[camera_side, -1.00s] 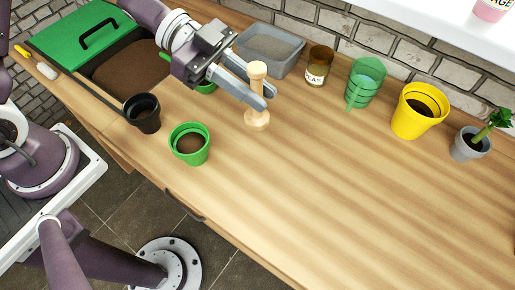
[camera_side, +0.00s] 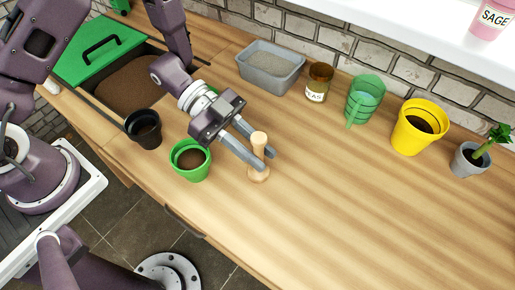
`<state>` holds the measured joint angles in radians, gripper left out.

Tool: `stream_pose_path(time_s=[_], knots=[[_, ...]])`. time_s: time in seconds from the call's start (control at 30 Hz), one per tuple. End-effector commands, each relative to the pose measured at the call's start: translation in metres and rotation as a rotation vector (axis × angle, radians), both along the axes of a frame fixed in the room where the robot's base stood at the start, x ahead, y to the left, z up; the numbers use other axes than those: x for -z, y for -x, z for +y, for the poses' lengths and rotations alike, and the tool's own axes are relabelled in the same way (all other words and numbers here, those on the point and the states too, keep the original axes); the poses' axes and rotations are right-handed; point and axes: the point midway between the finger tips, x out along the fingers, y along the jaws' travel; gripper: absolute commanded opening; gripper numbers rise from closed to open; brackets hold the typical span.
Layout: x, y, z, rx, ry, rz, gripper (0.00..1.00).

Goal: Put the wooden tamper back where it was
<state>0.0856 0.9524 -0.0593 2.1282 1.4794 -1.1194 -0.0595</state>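The wooden tamper (camera_side: 258,174) is pale, with a rounded knob on top and a wider round base. It stands upright above the bare middle of the worktop, to the right of the green pot with soil. My gripper (camera_side: 265,158) reaches in from the upper left. Its two grey fingers lie on either side of the tamper's narrow shaft, below the knob, and are shut on it. I cannot tell whether the base touches the worktop.
A green pot (camera_side: 190,171) and a black pot (camera_side: 143,135) stand to the left. A grey tub (camera_side: 270,82), a TEAS jar (camera_side: 316,92), green stacked cups (camera_side: 362,106), a yellow pot (camera_side: 408,140) and a plant pot (camera_side: 464,166) line the back. The front right worktop is clear.

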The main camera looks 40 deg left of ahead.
Motion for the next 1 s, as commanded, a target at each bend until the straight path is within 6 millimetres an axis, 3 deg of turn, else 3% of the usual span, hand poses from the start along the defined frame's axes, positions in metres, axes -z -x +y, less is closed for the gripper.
stream_pose_path(time_s=[0.07,0.4,0.47,0.8,1.0], knots=[[0.0,0.0,0.0,0.0,0.0,0.0,0.4],[-0.004,0.0,0.0,0.0,0.0,-0.001,0.4],[-0.007,-0.001,0.008,-0.003,0.001,-0.001,0.4],[-0.04,-0.001,0.089,-0.005,0.0,-0.002,0.4],[-0.049,0.0,0.11,0.0,0.001,0.0,0.4]])
